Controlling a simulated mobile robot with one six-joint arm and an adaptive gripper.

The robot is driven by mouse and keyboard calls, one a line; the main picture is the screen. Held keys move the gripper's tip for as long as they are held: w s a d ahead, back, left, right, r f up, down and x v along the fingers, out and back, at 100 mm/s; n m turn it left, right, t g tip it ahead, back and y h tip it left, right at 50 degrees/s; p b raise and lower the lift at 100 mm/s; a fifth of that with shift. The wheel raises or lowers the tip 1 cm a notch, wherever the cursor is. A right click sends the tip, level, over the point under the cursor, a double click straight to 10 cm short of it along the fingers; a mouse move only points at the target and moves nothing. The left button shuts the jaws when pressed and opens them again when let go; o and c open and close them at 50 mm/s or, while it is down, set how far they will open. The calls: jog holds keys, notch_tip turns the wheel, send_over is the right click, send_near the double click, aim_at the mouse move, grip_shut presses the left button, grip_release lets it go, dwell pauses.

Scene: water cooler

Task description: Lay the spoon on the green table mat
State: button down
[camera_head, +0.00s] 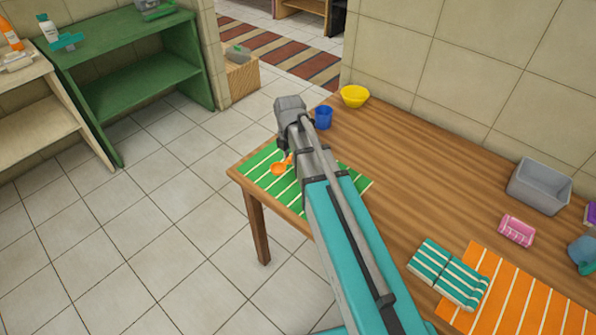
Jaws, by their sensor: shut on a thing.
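The orange spoon (279,169) is in the left part of the head view, over the green table mat (262,165) with white stripes. Its bowl shows just left of my arm, and its handle runs up and right behind the arm. My gripper is shut on the spoon, with its jaws mostly hidden by my arm. Whether the spoon touches the mat or is a little above it, I cannot tell. The mat lies at the left end of the wooden table (410,175), partly covered by my arm.
A blue cup (323,117) and a yellow bowl (354,96) stand at the table's far end. A grey bin (539,186), a pink item (517,231), a folded teal striped cloth (449,274) and an orange mat (530,300) are at right. The table's middle is clear.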

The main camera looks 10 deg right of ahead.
jog(key=shift+w+d+f+b, duration=0.3)
jog(key=shift+d+f+b, duration=0.15)
jog(key=shift+f, duration=0.15)
jog(key=shift+w+d+f+b, duration=0.3)
jog(key=shift+f+b, duration=0.2)
jog(key=shift+f, duration=0.1)
jog(key=shift+w+d+f+b, duration=0.25)
jog(key=shift+d+f+b, duration=0.2)
jog(key=shift+f, duration=0.15)
jog(key=shift+w+d+f+b, duration=0.3)
jog(key=shift+d+f+b, duration=0.05)
jog(key=shift+f+b, duration=1.65)
jog(key=shift+b, duration=0.05)
jog(key=shift+f, duration=0.15)
jog(key=shift+c, duration=2.4)
grip_release()
jog(key=shift+r, duration=0.2)
